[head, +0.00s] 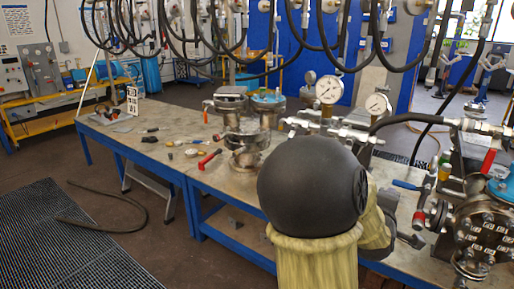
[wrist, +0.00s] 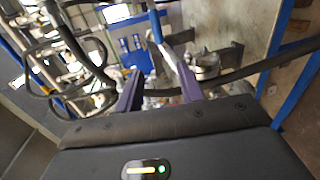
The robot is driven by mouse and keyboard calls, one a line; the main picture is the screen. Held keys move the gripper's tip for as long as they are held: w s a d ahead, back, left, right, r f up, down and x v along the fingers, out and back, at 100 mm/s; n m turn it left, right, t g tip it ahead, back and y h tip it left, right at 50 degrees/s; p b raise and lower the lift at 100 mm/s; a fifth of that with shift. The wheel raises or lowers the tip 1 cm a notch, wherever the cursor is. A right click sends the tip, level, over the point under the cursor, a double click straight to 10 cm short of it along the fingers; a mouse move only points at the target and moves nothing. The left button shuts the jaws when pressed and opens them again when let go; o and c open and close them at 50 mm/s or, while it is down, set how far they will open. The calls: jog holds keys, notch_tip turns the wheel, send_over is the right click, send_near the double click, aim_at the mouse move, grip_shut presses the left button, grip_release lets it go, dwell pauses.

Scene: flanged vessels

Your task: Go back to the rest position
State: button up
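My gripper (wrist: 158,70) shows in the wrist view as two dark purple fingers standing apart. No object is clearly held between them; the background behind is blurred and tilted. In the head view a black rounded part of my arm with a yellowish sleeve covers the front middle of the bench, and my fingers cannot be made out there. The flanged vessels (head: 247,130) stand on the workbench (head: 150,128) behind and left of my arm. Another large bolted flange vessel (head: 487,232) is at the right edge.
Pressure gauges (head: 329,90) and pipework stand behind my arm. A red-handled tool (head: 209,160) and small parts lie on the bench. Black hoses (head: 180,40) hang above. Open floor (head: 100,200) is at the left, with a floor grating (head: 60,235) and a loose hose.

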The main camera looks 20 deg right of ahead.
jog(key=w+a+f+m+g+y, duration=0.1)
jog(key=w+a+f+m+y, duration=0.15)
jog(key=a+f, duration=0.35)
jog(key=w+a+f+m+y, duration=0.1)
jog(key=w+a+f+y, duration=0.1)
jog(key=a+f+y, duration=0.4)
jog(key=s+a+f+m+g+y, duration=0.1)
jog(key=s+a+g+y, duration=0.15)
jog(key=a, duration=0.55)
jog(key=s+a+f+m+g+y, duration=0.1)
jog(key=s+a, duration=0.2)
jog(key=a, duration=0.6)
jog(key=s+a+f+m+g+y, duration=0.1)
jog(key=s+a+m+g, duration=0.1)
jog(key=a, duration=0.6)
jog(key=w+p+v, duration=0.3)
jog(key=p+v, duration=1.2)
jog(key=shift+r+p, duration=0.3)
jog(key=shift+p, duration=0.1)
jog(key=shift+n, duration=0.25)
